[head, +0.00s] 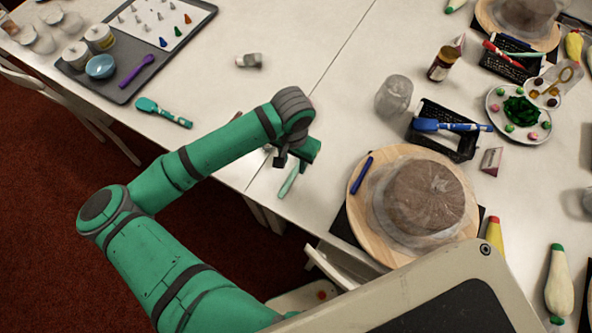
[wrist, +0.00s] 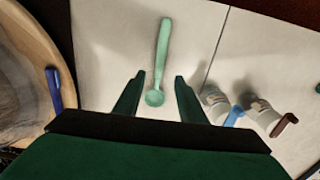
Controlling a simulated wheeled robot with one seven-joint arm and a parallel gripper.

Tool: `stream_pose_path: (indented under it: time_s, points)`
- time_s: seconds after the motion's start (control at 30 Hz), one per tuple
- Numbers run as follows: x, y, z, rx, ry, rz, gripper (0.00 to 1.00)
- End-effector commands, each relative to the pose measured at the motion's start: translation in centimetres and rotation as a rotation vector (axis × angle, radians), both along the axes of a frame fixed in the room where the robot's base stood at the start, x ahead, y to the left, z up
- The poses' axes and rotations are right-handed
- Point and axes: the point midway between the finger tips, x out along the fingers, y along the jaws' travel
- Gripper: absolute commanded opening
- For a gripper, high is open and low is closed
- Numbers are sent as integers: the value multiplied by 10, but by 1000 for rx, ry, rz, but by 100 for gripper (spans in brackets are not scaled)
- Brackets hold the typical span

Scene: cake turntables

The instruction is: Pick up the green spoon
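The pale green spoon (wrist: 162,50) lies on the white table in the wrist view, its bowl toward my gripper and its handle pointing away. Part of it also shows in the head view (head: 288,183), just below my gripper (head: 291,160). In the wrist view my gripper (wrist: 159,78) is open, with one finger on each side of the spoon's bowl end. A gap shows between each finger and the spoon. I cannot tell how high the fingertips are above the table.
A round wooden turntable (head: 364,222) with a wrapped cake and a blue pen (head: 361,175) stands to the right. A teal spatula (head: 163,113) and a dark tray (head: 122,95) lie to the left. White tubes (wrist: 263,117) lie right of the spoon in the wrist view.

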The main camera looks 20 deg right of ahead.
Motion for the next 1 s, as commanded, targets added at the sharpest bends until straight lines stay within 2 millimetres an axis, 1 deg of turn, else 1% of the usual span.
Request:
stream_pose_path:
  time_s: [0.2,0.33,0.47,0.67,0.7,0.77,0.8,0.83,1.0]
  points:
    - [-3,-5,-29,2,2,-11,37]
    - [-4,-8,-44,2,1,-15,37]
    - [-4,-8,-49,2,1,-17,37]
    - [-4,-8,-50,1,1,-17,37]
    - [-4,-8,-50,1,1,-17,28]
    - [-4,-8,-50,1,1,-17,13]
    - [-4,-8,-49,1,1,-17,4]
    - [-4,-8,-49,1,1,-17,0]
    - [-3,-4,-49,1,1,-8,0]
